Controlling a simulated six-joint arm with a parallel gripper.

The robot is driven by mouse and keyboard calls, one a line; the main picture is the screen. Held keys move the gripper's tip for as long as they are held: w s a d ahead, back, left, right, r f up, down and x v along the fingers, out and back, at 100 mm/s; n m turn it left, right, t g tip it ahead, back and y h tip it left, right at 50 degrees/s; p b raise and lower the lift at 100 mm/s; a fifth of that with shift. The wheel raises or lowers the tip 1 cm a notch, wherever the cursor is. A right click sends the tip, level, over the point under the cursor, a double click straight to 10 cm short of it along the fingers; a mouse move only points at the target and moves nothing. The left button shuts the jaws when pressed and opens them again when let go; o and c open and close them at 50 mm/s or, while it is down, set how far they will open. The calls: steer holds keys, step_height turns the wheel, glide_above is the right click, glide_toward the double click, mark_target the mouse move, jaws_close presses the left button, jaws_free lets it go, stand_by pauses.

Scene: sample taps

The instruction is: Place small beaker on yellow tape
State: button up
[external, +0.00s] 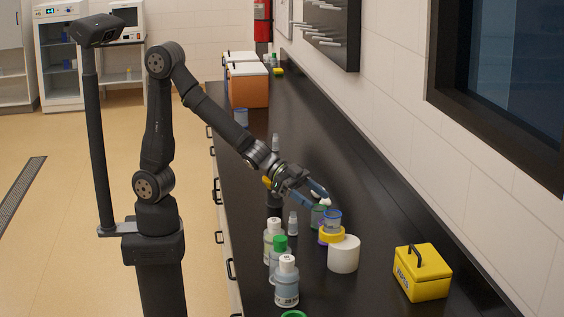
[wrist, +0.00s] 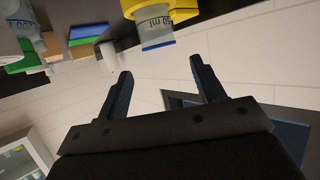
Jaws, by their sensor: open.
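The small beaker (external: 333,217), clear with a blue tint, stands upright at the yellow tape (external: 332,235). I cannot tell whether it rests on top of the roll or sits partly in its hole. In the wrist view, which looks upside down, the small beaker (wrist: 157,32) with a "50 ml" mark shows against the yellow tape (wrist: 183,11) at the top edge. My gripper (external: 322,192) is just above and beside the beaker, apart from it. Its fingers (wrist: 162,82) are spread, with nothing between them.
A white roll (external: 343,254) stands right in front of the tape. Several capped bottles (external: 286,281) stand to the left. A greenish container (external: 317,216) is close behind the beaker. A yellow box (external: 422,272) sits at right. The bench (external: 385,215) is clear between it and the wall.

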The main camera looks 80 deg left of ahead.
mark_target(339, 218)
steer(key=shift+v, duration=1.4)
steer(key=shift+f, duration=0.1)
steer(key=x, duration=1.1)
steer(key=shift+w+d+f, duration=0.15)
steer(key=shift+w+d, duration=0.05)
steer(key=shift+w+d+f, duration=0.15)
steer(key=shift+f, duration=0.35)
steer(key=shift+r, duration=0.35)
